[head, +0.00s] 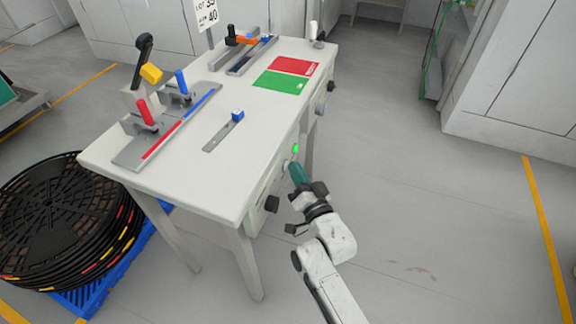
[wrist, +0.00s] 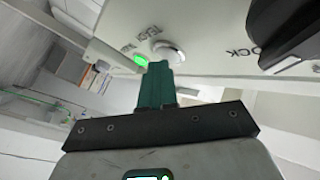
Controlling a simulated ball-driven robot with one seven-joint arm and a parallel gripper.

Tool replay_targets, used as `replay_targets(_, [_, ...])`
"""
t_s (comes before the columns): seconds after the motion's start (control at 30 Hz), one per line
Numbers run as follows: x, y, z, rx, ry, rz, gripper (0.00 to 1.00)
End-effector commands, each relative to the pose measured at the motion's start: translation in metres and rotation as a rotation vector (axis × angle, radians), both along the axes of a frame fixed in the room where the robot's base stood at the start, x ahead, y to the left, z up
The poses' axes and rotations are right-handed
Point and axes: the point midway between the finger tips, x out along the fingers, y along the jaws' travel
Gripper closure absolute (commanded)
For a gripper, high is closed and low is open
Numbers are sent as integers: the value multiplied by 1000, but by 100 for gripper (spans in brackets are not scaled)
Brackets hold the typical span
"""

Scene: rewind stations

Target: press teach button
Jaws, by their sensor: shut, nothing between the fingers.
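The teach button (wrist: 172,52) is a pale round knob on the white panel (wrist: 205,30) in the wrist view, beside lettering that reads TEACH. A lit green lamp (wrist: 140,60) sits just left of it; the lamp also glows on the table's right side in the head view (head: 295,149). My gripper (wrist: 159,66) has teal fingers, shut and empty. Its tips overlap the lower edge of the button in the wrist view; I cannot tell whether they touch it. In the head view my gripper (head: 295,168) is up against the table's side.
A black handle (wrist: 292,35) by lettering ending in OCK is right of the button. Black reels (head: 60,220) stand left. Floor right of the table is clear.

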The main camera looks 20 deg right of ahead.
Motion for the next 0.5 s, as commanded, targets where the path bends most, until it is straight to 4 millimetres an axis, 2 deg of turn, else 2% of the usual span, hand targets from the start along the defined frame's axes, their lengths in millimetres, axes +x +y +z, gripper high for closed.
replay_targets(0.5, [-10,-12,-1,0,0,0,100])
